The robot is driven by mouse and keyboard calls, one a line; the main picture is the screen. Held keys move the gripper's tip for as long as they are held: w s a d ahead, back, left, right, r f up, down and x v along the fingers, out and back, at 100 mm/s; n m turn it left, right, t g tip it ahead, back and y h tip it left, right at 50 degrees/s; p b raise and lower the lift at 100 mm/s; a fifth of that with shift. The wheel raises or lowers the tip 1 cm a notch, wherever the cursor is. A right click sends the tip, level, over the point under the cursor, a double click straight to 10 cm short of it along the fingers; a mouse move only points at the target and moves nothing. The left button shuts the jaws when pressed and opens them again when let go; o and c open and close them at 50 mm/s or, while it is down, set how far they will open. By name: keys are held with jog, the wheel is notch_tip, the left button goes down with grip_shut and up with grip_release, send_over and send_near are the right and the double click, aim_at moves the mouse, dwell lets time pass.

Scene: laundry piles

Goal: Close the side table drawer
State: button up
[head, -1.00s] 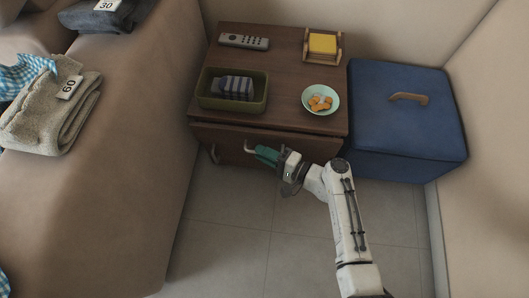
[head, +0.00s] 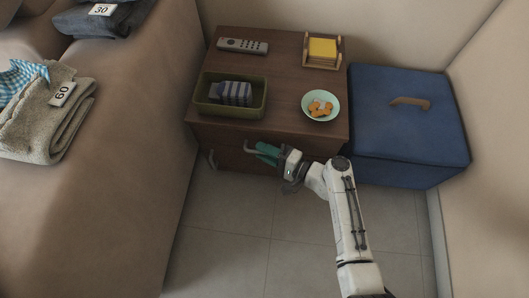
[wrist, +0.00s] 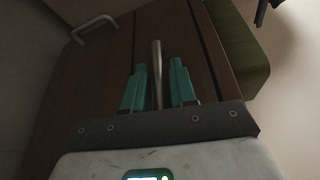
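The brown side table (head: 280,80) stands at the upper middle of the head view. Its upper drawer front (head: 230,138) sits close under the tabletop edge; whether it is fully flush I cannot tell. The drawer's metal handle (head: 250,148) sticks out at my gripper (head: 262,150). In the wrist view my gripper (wrist: 158,75) has its teal fingers on either side of the handle bar (wrist: 156,65), with narrow gaps showing, so it looks open around the handle. A second, lower handle (wrist: 95,28) shows at upper left; it also shows in the head view (head: 211,159).
On the tabletop are a remote (head: 242,46), a green basket (head: 205,98), a bowl of snacks (head: 320,105) and a yellow note holder (head: 322,50). A blue ottoman (head: 400,135) stands right of the table, a sofa (head: 110,190) left. Floor in front is clear.

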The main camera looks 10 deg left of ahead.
jog(key=shift+o, duration=0.9)
jog(key=shift+s, duration=0.1)
jog(key=p+v, duration=0.3)
jog(key=v, duration=0.7)
jog(key=shift+d, duration=0.35)
jog(key=shift+s, duration=0.15)
